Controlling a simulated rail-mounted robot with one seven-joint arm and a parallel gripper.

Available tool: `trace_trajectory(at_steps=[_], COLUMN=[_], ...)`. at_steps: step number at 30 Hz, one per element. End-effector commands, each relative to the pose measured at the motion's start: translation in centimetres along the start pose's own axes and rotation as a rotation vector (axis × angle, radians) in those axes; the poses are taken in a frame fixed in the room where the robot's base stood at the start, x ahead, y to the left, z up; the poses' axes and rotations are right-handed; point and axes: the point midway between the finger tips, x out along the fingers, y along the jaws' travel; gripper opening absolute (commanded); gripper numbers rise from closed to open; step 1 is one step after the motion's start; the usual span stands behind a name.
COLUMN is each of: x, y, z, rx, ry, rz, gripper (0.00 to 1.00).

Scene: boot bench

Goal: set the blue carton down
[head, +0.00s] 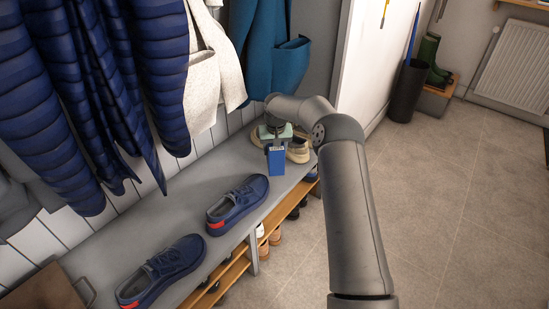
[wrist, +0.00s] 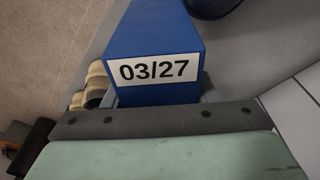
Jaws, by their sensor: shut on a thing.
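The blue carton (head: 276,163) is in my gripper (head: 275,146) over the far part of the grey bench (head: 185,180). My gripper is shut on the carton's upper part, and the carton hangs below it, about upright. In the wrist view the blue carton (wrist: 155,30) shows a white label reading 03/27, with one dark gripper finger (wrist: 150,121) across its near side. I cannot tell whether the carton's bottom touches the bench or is a little above it.
A pair of blue shoes (head: 238,203) stands along the bench nearer to me. Beige shoes (head: 298,150) stand just behind and right of the carton. Coats (head: 215,70) hang above the bench. More shoes fill the wooden rack (head: 232,272) below. Bare bench lies between the carton and blue shoes.

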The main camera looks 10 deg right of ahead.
Motion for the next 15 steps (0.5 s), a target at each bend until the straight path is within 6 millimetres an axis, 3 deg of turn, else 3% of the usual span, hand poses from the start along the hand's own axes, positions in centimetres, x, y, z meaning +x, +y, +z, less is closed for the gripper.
trace_trajectory(at_steps=[6,11,15], x=[2.2,3.1,5.1], y=[-0.1,-0.1,-0.1], z=[-1.6,-1.9,-1.6], rx=[-0.001,0.0,-0.001], ry=[0.005,0.003,0.001], rz=[-0.001,-0.001,0.0], gripper=[0.12,0.12,0.12])
